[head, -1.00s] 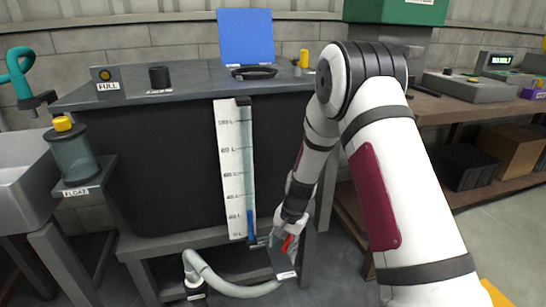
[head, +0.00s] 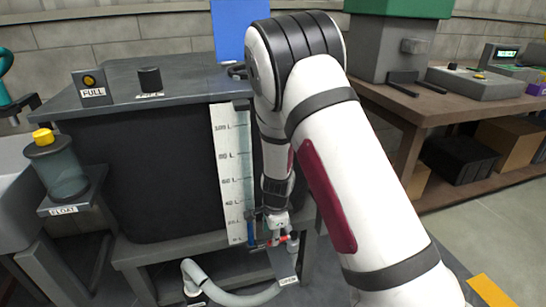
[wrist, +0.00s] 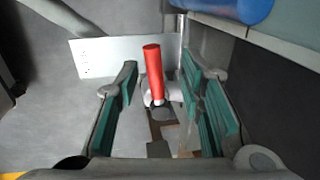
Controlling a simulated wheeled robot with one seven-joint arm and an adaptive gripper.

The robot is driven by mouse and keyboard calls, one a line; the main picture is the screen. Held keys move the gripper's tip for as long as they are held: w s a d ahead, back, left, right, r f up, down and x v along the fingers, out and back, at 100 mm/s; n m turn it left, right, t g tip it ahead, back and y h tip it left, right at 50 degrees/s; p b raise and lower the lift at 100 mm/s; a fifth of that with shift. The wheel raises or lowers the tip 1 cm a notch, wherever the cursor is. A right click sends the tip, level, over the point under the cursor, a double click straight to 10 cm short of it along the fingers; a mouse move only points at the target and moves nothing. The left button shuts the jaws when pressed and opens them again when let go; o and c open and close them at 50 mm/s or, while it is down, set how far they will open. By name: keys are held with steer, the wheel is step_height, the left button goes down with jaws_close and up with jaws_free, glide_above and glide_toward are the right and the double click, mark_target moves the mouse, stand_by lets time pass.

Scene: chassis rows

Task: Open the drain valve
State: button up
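The drain valve shows a red lever handle (wrist: 153,72) on a pale metal body in the wrist view, pointing up and away in the picture. My gripper (wrist: 165,95) is open there, with one green-padded finger on each side of the lever and a gap to both. In the head view my gripper (head: 280,238) is low at the tank's front right corner, by the valve, with a bit of red (head: 272,241) showing between the fingers. The dark tank (head: 165,170) stands behind it; the arm hides its right part.
A level gauge (head: 232,175) with a blue column runs down the tank's front, close to my gripper. A grey hose (head: 235,298) curves below. A float jar (head: 60,170) stands at left. A workbench (head: 440,103) stands at right, with open floor before it.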

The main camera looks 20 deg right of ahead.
steer(key=s+r+n+p, duration=0.1)
steer(key=s+r+p, duration=0.1)
steer(key=r, duration=0.7)
steer(key=s+a+r+n+y+p, duration=0.1)
steer(key=r+p, duration=0.4)
steer(key=r, duration=0.5)
steer(key=s+r+n+p, duration=0.2)
steer(key=s+r+p, duration=0.1)
steer(key=r, duration=0.7)
steer(key=shift+a+n+y+p, duration=0.25)
steer(key=shift+n+y+p, duration=0.05)
steer(key=shift+p, duration=0.2)
steer(key=shift+r, duration=0.1)
